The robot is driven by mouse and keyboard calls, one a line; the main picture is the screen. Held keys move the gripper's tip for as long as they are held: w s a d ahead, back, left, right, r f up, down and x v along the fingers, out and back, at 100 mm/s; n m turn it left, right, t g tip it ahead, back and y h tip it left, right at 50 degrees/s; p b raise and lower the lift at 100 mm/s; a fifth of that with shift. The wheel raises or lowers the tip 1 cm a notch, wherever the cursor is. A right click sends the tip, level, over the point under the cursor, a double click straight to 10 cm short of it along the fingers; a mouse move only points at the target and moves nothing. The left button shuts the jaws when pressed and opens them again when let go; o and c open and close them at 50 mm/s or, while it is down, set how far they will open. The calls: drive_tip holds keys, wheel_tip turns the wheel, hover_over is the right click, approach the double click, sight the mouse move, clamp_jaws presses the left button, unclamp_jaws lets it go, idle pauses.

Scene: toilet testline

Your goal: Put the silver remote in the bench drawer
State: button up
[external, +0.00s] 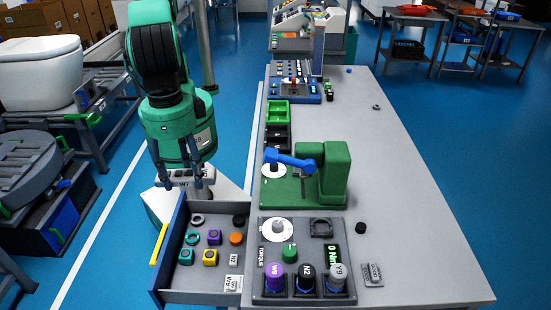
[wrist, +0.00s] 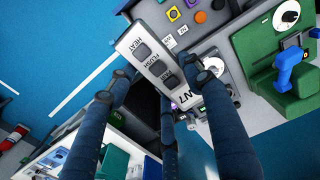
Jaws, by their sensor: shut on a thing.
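The silver remote (external: 181,176) is a light grey bar. The bench drawer (external: 172,240) is pulled open at the left of the bench. In the external view the remote appears raised near the drawer's far end. I cannot tell whether it is directly over the drawer.
The drawer holds several rings and cubes, including a purple cube (external: 214,237), an orange disc (external: 236,239) and a label card (external: 233,283). Beside it on the bench (external: 420,240) stand a torque tester (external: 289,232) and a green fixture (external: 334,174). A yellow strip (external: 159,244) lies along the drawer's outer side.

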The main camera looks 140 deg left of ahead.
drive_tip(key=s+d+m, duration=0.1)
drive_tip(key=s+d, duration=0.2)
drive_tip(key=d, duration=0.4)
hover_over(194, 289)
wheel_tip(194, 289, down, 34)
drive_tip(key=shift+d+f, duration=0.1)
drive_tip(key=shift+f, duration=0.55)
drive_tip(key=shift+f+b, duration=0.85)
drive_tip(key=shift+f, duration=2.3)
drive_tip(key=shift+f+b, duration=0.45)
drive_tip(key=shift+f, duration=1.4)
drive_tip(key=shift+f, duration=0.15)
